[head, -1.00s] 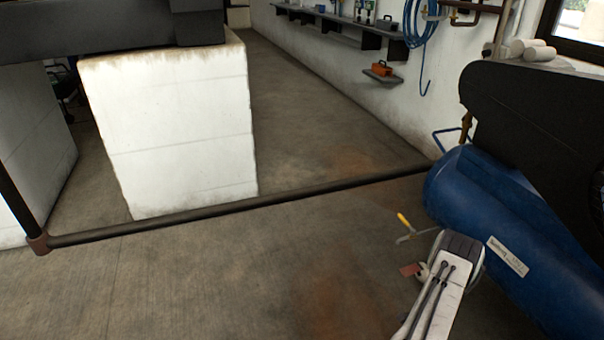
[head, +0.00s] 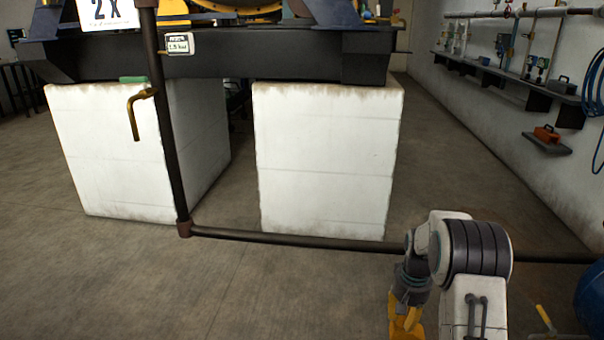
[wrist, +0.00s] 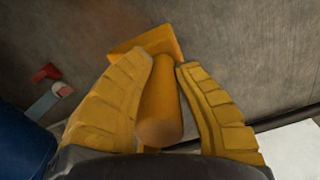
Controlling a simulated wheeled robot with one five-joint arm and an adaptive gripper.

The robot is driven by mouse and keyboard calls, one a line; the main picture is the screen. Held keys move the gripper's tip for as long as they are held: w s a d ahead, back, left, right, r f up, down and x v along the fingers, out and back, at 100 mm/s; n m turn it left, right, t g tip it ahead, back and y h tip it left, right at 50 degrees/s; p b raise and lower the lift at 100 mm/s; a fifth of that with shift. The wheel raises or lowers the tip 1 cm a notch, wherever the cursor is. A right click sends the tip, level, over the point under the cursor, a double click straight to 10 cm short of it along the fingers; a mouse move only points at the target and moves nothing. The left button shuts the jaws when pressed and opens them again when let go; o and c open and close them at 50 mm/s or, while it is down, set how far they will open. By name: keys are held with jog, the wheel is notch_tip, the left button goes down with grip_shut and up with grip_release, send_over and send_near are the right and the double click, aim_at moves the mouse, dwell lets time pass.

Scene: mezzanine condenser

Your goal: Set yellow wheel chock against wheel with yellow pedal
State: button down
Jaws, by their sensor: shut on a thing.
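My gripper (wrist: 167,64) is shut on the yellow wheel chock (wrist: 152,42). In the wrist view the chock shows a thick round grip (wrist: 160,105) between the two fingers and a flat-sided block beyond the fingertips. In the head view my gripper (head: 403,322) hangs at the bottom edge, pointing down, with its lower part cut off. A small yellow lever (head: 545,318), possibly the yellow pedal, shows at the lower right, apart from my gripper. I cannot make out a wheel.
A blue tank (head: 592,295) stands at the right edge. A dark floor-level pipe (head: 300,239) crosses ahead, before white plinths (head: 322,165). A red piece (wrist: 46,73) and a pale strip (wrist: 42,107) lie left in the wrist view. Floor at left is clear.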

jog(key=a+r+n+p, duration=0.1)
jog(key=a+r+n, duration=0.1)
jog(key=a+r, duration=0.3)
jog(key=a+r+n, duration=0.2)
jog(key=a+r, duration=0.1)
jog(key=a, duration=0.5)
notch_tip(320, 180, up, 23)
jog(key=s+p, duration=0.2)
jog(key=p, duration=2.9)
jog(key=shift+s+d+r, duration=0.15)
jog(key=shift+s+d, duration=0.1)
jog(key=shift+d, duration=0.1)
